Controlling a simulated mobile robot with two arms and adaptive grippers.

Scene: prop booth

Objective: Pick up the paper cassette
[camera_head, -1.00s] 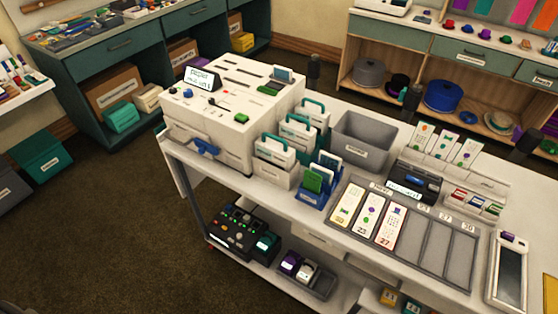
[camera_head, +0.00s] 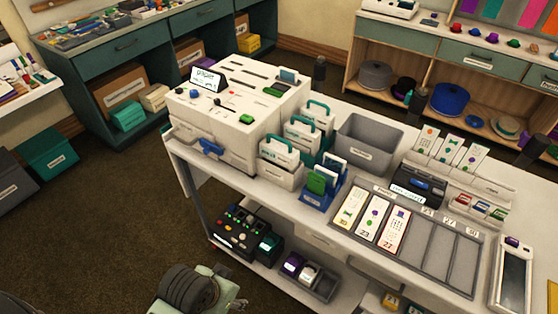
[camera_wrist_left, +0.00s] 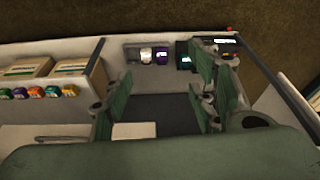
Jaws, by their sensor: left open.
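Several white cassettes with teal handles stand in a row beside the white printer-like machine in the head view: a front one (camera_head: 280,152), a middle one (camera_head: 302,132) and a back one (camera_head: 318,112). No label that I can read shows which is the paper cassette. A blue holder (camera_head: 322,195) with green and white pieces stands to their right. My left gripper (camera_wrist_left: 162,92) is open and empty in the left wrist view, its green fingers apart. In the head view only part of my left arm shows at the bottom, below the table. My right gripper is not in view.
The white machine (camera_head: 235,120) stands at the table's left end. A grey bin (camera_head: 368,145) and a card tray (camera_head: 432,255) stand to the right. The lower shelf holds a black device (camera_head: 240,235) and a small cartridge tray (camera_head: 322,288).

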